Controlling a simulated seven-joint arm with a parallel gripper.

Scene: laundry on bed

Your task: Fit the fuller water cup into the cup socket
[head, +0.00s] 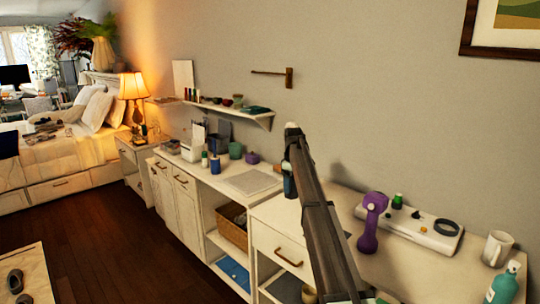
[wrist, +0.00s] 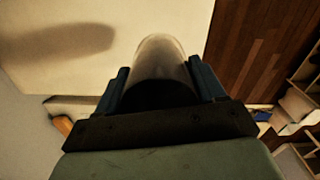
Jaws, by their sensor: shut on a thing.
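My gripper (wrist: 161,88) is shut on a clear, rounded cup (wrist: 160,58), held between its two dark blue fingers in the wrist view. The cup's lower part is dark or shaded, and its water level cannot be made out. No second water cup can be clearly told.
A white mug (head: 497,248) and teal bottle (head: 503,285) stand at the right. A wall shelf (head: 255,117) juts out behind. The counter's front middle looks clear.

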